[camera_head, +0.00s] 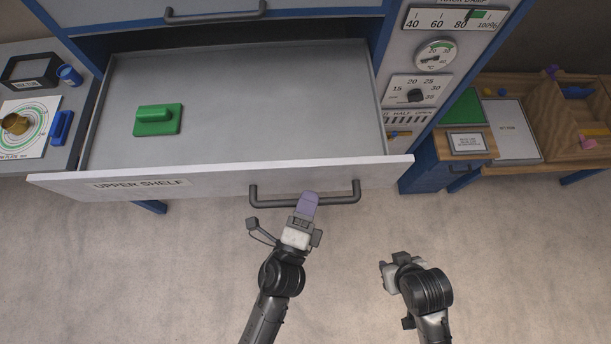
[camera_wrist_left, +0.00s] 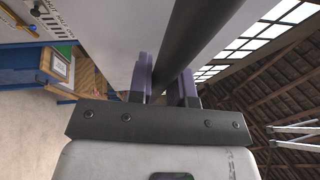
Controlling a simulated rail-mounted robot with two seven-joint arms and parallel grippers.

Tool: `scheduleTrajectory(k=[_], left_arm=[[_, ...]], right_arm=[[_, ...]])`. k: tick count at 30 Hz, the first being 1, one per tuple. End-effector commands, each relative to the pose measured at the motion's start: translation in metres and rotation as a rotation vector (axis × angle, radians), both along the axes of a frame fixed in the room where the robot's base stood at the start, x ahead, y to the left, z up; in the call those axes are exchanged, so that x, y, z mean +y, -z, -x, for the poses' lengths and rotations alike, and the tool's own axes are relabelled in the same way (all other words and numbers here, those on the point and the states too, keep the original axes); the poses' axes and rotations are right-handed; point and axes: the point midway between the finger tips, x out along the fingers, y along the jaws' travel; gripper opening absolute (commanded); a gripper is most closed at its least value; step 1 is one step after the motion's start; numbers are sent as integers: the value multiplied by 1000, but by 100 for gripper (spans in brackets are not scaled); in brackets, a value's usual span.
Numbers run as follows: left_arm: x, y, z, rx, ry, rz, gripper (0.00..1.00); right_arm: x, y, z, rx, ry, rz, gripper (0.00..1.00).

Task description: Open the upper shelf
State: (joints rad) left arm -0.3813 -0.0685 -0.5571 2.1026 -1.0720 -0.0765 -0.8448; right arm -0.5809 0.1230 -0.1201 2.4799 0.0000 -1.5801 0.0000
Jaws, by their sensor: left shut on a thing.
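The upper shelf (camera_head: 240,176) is a grey drawer with a white front labelled "UPPER SHELF". It is pulled well out of the blue and grey cabinet, and its inside shows. My left gripper (camera_head: 308,200) is at the dark bar handle (camera_head: 335,198) on the drawer front. In the left wrist view the purple fingers (camera_wrist_left: 163,85) stand on either side of the bar (camera_wrist_left: 185,45), shut on it. My right gripper (camera_head: 388,268) is off to the right, below the drawer front and apart from it. Its fingers are too small and turned to read.
A green block with a handle (camera_head: 157,120) lies inside the drawer at the left. Another handle (camera_head: 215,14) is on the closed front above. A gauge panel (camera_head: 434,56) is right of the drawer. Side tables stand left and right. The floor (camera_head: 130,270) in front is clear.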

Motion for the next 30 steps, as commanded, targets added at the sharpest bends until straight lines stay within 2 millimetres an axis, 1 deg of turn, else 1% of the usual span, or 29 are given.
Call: scheduleTrajectory(k=[6, 7, 14, 26, 30], left_arm=[[0, -2, 0, -3, 2, 2, 0], [0, -1, 0, -3, 2, 2, 22], [0, -1, 0, -2, 1, 1, 44], [0, 0, 0, -1, 1, 0, 44], [2, 2, 4, 1, 1, -1, 44]], right_arm=[[1, 0, 0, 0, 4, -5, 43], [2, 0, 0, 0, 4, -5, 43], [2, 0, 0, 0, 5, -8, 43], [1, 0, 0, 0, 2, -4, 43], [0, 2, 0, 0, -1, 1, 43]])
